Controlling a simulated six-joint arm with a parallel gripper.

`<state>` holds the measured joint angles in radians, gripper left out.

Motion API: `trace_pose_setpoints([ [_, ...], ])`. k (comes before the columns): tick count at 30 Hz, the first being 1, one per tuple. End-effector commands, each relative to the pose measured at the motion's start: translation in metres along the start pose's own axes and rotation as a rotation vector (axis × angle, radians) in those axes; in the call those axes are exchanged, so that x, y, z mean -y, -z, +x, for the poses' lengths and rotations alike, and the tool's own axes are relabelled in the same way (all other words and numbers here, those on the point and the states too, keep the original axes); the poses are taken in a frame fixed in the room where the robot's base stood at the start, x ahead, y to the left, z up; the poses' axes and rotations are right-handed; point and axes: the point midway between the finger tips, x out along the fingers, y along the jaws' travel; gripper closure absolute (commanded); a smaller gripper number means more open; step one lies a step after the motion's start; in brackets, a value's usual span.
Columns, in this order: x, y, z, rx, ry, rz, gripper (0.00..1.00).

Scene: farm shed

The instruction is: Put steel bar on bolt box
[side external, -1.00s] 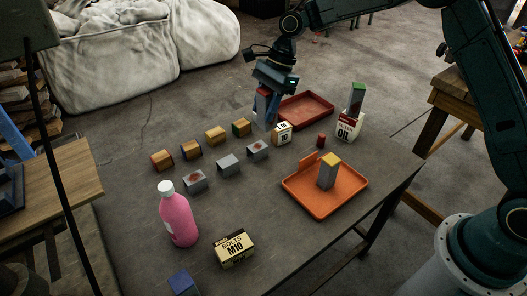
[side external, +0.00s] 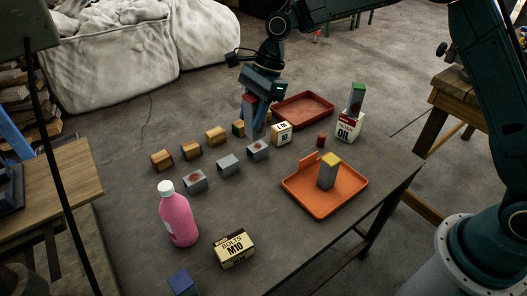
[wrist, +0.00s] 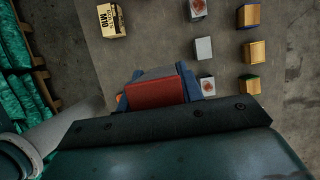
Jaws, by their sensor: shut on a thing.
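The bolt box (side external: 234,249), labelled BOLTS M10, stands near the front of the table in the side view and shows upside down at the top left of the wrist view (wrist: 111,20). My gripper (side external: 257,122) is at the back of the table, well behind the box. It is shut on an upright grey steel bar with a red end (side external: 248,104). In the wrist view the bar's red end (wrist: 155,93) lies between the blue fingers. The top of the bolt box looks bare. The gap between bar and table is hard to tell.
Rows of wooden (side external: 191,150) and grey blocks (side external: 228,165) and a pink bottle (side external: 178,216) stand between gripper and box. An orange tray (side external: 302,199) holds a yellow-topped bar. A red tray (side external: 303,109) and oil box (side external: 347,128) are rightward. A blue-topped block (side external: 182,283) is front left.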

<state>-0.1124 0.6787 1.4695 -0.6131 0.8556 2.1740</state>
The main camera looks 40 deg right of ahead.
Motion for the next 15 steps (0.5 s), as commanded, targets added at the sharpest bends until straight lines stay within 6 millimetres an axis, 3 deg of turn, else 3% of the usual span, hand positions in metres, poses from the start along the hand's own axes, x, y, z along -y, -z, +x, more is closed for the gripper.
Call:
trace_pose_setpoints([
  [6,-0.036,-0.064,0.009,0.000,0.000,-0.007,0.94],
  [15,-0.096,-0.137,0.021,0.001,0.002,-0.003,0.94],
])
